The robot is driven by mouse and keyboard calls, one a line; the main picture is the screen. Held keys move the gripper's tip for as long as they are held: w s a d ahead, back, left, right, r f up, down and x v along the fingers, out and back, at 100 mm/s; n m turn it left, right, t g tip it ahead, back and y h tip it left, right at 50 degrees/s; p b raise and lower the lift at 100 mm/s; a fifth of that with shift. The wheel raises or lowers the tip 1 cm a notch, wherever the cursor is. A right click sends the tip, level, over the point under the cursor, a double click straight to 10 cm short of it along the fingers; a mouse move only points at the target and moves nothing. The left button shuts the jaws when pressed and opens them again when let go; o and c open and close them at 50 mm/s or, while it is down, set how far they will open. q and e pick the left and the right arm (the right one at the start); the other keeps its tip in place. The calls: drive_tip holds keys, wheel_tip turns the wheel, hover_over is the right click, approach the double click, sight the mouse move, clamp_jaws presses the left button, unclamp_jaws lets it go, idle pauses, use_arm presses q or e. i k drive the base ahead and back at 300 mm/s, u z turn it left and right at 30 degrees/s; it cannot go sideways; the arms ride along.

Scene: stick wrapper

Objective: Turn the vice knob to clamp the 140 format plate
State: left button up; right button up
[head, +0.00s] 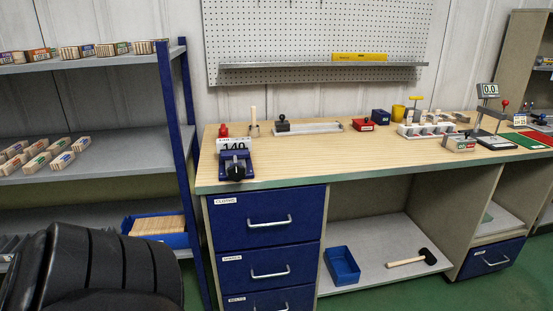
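A blue vice (226,157) sits on the left end of the wooden workbench, near its front edge. Its black knob (236,171) faces the front of the bench. A white plate marked 140 (234,146) stands upright at the top of the vice, with its number facing me. From here I cannot tell whether the vice jaws grip the plate or only stand around it. Neither of my grippers is in view, and nothing of mine touches the vice or its knob.
The workbench (310,162) is bare right of the vice along its front. Behind stand a red object (223,130) and a grey tray (315,128). Blue drawers (265,218) lie below the vice; a shelf rack (176,100) stands left.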

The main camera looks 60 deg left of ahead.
sight(236, 172)
drive_tip(key=u, duration=0.35)
drive_tip(key=i, duration=1.2)
drive_tip(key=u, duration=0.8)
